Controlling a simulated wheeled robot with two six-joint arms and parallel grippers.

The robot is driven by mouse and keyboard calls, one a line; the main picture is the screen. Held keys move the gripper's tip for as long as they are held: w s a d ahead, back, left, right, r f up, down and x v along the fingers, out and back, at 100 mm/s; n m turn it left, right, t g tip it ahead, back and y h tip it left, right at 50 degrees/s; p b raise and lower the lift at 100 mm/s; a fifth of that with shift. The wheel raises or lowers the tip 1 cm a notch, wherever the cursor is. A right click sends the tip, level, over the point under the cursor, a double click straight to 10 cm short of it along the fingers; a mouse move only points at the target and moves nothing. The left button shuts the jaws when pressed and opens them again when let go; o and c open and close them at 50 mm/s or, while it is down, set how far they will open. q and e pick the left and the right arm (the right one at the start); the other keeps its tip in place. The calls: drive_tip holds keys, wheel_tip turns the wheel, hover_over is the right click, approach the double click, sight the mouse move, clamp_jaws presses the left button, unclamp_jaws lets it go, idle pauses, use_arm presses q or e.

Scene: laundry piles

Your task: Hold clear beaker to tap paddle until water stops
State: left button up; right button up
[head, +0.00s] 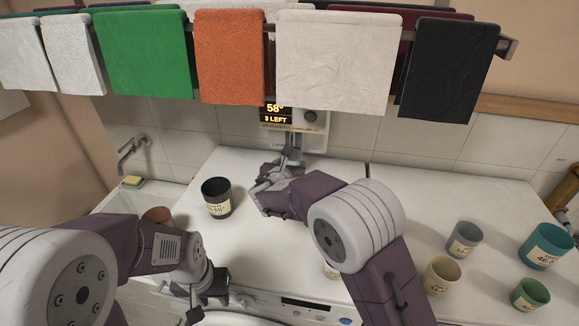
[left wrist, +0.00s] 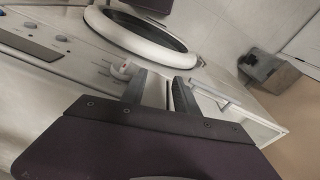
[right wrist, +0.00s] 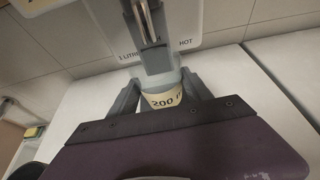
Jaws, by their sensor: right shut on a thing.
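My right gripper (right wrist: 165,100) is shut on the beaker (right wrist: 163,99), whose cream label reads "200". In the right wrist view the beaker sits between the fingers, directly under the grey tap paddle (right wrist: 152,57); I cannot tell whether they touch. In the head view my right gripper (head: 268,188) is at the foot of the white dispenser (head: 313,140) and hides the beaker. The dispenser's display (head: 276,112) reads "58°" and "3 LEFT". No water stream is visible. My left gripper (left wrist: 160,92) is open and empty, low in front of the counter, over the machine front.
A dark labelled cup (head: 216,198) stands left of my right gripper. Grey (head: 464,239), cream (head: 441,275), teal (head: 546,246) and green (head: 530,294) cups stand at right. A sink (head: 110,202) is at left. Towels hang from a rail above. The counter's right-middle is clear.

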drive_tip(key=shift+w, duration=0.15)
drive_tip(key=shift+w+d, duration=0.25)
drive_tip(key=shift+w, duration=0.7)
idle(0.8)
drive_tip(key=shift+s+a+f, duration=0.1)
drive_tip(key=shift+s+a, duration=0.1)
drive_tip(key=shift+s, duration=0.5)
drive_tip(key=s, duration=0.1)
drive_tip(key=s+b, duration=0.1)
drive_tip(key=s, duration=0.1)
drive_tip(key=shift+s+a+b, duration=0.3)
drive_tip(key=shift+b, duration=0.1)
